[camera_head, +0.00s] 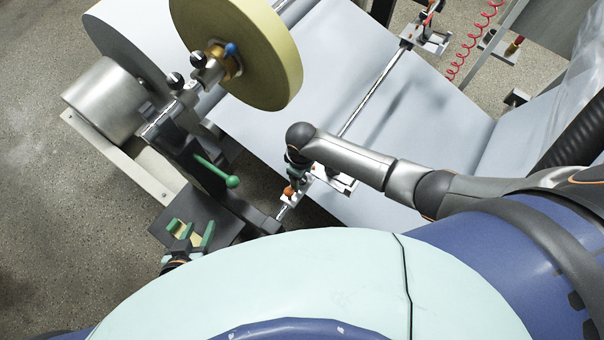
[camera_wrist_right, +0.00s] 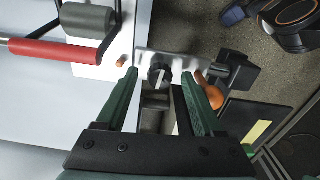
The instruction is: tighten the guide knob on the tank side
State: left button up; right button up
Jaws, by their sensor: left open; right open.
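A dark knob (camera_wrist_right: 157,76) sits on a pale metal bracket (camera_wrist_right: 178,63) in the right wrist view. My right gripper (camera_wrist_right: 159,74) is open, with one green finger on each side of the knob. Both fingers look apart from it, though depth is hard to judge. An orange round knob (camera_wrist_right: 214,98) is close to the right finger. In the head view my right wrist (camera_head: 301,136) hangs over the near end of the guide bar (camera_head: 378,86) and hides the knob and most of that gripper. My left gripper (camera_head: 191,226) is open and empty at the lower left.
A yellowish roll (camera_head: 245,50) and a steel roller (camera_head: 105,100) stand at the upper left. A green ball-ended lever (camera_head: 231,181) sits between my grippers. White paper web (camera_head: 330,60) runs beneath the bar. A red-sleeved bar (camera_wrist_right: 50,52) lies left of the right gripper.

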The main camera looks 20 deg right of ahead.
notch_tip(320, 180, up, 12)
jog(key=shift+r, duration=0.25)
dwell(0.5)
dwell(0.4)
jog(key=s+a+f+m+t+y, duration=0.2)
jog(key=s+f+m+t+y, duration=0.15)
jog(key=f, duration=0.25)
jog(key=s+d+m+t+h, duration=0.1)
jog(key=s+d+m+t, duration=0.2)
jog(key=s+d+t, duration=0.2)
jog(key=d+t, duration=0.1)
jog(key=d, duration=0.2)
jog(key=shift+d+r, duration=0.3)
jog(key=shift+r, duration=0.1)
